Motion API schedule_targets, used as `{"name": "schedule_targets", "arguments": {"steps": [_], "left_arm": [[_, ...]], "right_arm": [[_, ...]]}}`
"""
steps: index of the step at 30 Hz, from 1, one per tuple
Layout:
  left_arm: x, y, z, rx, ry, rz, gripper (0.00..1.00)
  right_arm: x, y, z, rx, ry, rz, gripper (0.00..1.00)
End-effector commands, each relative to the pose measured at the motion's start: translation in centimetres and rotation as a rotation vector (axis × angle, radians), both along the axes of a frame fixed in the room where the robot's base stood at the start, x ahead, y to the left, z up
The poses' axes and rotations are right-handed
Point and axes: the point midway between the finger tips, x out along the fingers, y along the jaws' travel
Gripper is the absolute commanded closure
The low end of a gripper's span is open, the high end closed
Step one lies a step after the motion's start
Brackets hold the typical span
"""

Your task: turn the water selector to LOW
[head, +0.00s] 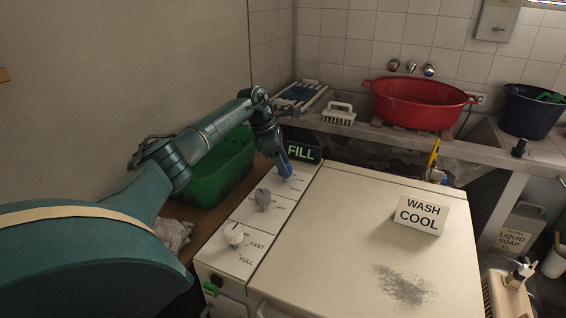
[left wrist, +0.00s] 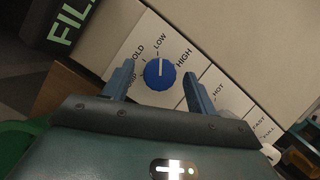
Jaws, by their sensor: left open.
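The water selector is a blue round knob (left wrist: 159,73) on a white panel, with LOW, HIGH and a partly hidden label ending in OLD around it. Its white line points up in the left wrist view, roughly toward LOW. My left gripper (left wrist: 158,86) is open, with one finger on each side of the knob; I cannot tell if they touch it. In the head view my left gripper (head: 281,158) reaches down over the blue knob (head: 284,169) at the panel's far end. My right gripper is not in view.
A grey knob (head: 262,198) and a white knob (head: 234,234) sit nearer on the same panel. A FILL sign (head: 302,152) stands just behind the selector. A WASH COOL card (head: 421,214) stands on the white lid (head: 340,240). A green tub (head: 215,170) is to the left.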

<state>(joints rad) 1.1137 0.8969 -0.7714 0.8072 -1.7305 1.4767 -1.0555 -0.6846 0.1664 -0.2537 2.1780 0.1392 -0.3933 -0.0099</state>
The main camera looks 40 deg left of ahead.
Motion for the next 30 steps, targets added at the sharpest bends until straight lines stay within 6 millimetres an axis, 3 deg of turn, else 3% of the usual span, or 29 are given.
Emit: {"name": "schedule_targets", "arguments": {"steps": [18,30], "left_arm": [[-2.9,3.2,10.7,0.0,-0.003,0.001,0.43],[-3.4,3.7,12.0,0.0,0.0,0.0,0.43]], "right_arm": [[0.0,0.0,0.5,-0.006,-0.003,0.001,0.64],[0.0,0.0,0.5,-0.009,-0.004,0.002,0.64]]}}
